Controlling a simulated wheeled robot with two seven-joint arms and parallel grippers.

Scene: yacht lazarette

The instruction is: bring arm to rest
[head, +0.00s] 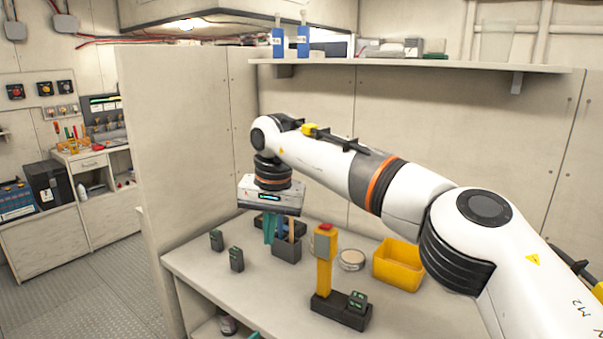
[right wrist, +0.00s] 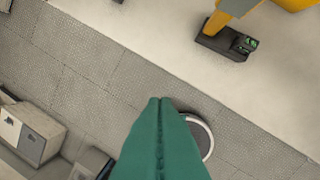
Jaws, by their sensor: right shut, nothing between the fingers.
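My right arm reaches in from the right of the head view, over the workbench (head: 200,262). Its right gripper (head: 270,236) points down above the back left part of the bench, with teal fingers partly in front of a dark holder (head: 287,247). In the right wrist view the teal fingers (right wrist: 162,102) are pressed together with nothing between them. My left gripper is in neither view.
On the bench stand a yellow post (head: 324,262) with a red-topped box, a yellow bin (head: 398,265), a round tin (head: 351,260) and small black devices (head: 236,259). A shelf (head: 410,66) runs above. A partition (head: 180,130) stands left.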

